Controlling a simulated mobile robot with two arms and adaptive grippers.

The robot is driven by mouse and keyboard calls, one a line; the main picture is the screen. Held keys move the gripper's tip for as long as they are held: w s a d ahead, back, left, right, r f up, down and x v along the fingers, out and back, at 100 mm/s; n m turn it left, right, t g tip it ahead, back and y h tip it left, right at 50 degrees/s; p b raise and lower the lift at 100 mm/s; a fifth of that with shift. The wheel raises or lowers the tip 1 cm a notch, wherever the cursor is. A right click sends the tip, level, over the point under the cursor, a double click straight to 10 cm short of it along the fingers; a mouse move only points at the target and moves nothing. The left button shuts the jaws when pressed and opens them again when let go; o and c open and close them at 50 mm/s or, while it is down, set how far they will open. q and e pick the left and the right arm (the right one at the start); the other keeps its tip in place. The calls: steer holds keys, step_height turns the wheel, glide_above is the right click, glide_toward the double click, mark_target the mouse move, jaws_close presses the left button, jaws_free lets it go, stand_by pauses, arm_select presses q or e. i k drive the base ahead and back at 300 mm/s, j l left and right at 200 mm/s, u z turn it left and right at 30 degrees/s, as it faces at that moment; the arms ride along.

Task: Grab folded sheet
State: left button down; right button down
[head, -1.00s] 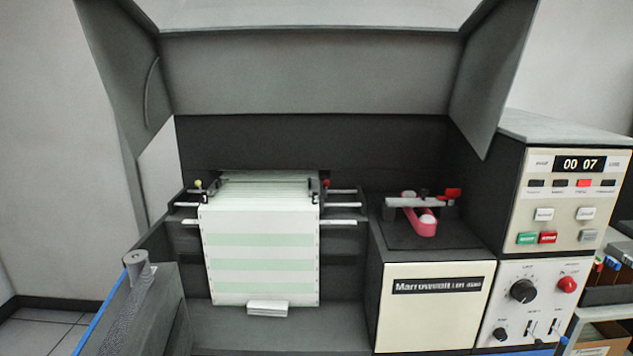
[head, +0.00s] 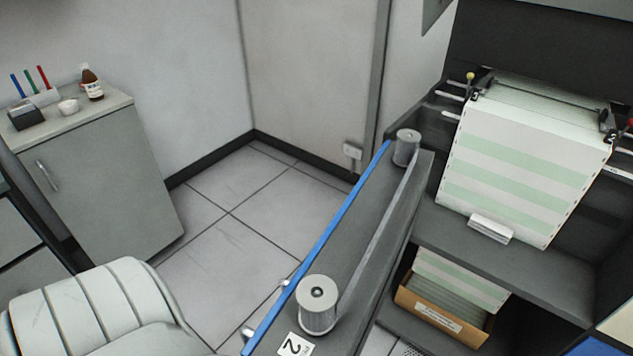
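A green-and-white striped sheet (head: 520,165) hangs from the printer's feed at the right of the head view. A small white folded stack (head: 490,228) sits on the shelf at the sheet's lower edge; I cannot tell if the two are joined. Below, more striped paper (head: 462,280) rises from an open cardboard box (head: 440,315) on a lower shelf. Neither of my grippers is in view.
The printer's open door (head: 350,235), with a blue edge and two grey rollers, stands out in front, left of the paper. A pale padded chair (head: 90,310) is at the lower left. A grey cabinet (head: 100,185) holds pens, a bottle and a small bowl. Tiled floor (head: 240,225) between them is clear.

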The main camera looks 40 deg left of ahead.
mark_target(501, 233)
steer(key=j+z, duration=0.1)
steer(key=j, duration=0.4)
steer(key=k+j, duration=0.1)
steer(key=j, duration=0.4)
steer(key=j+z, duration=0.15)
steer(key=j, duration=0.35)
steer(key=k+j+z, duration=0.1)
steer(key=j, duration=0.35)
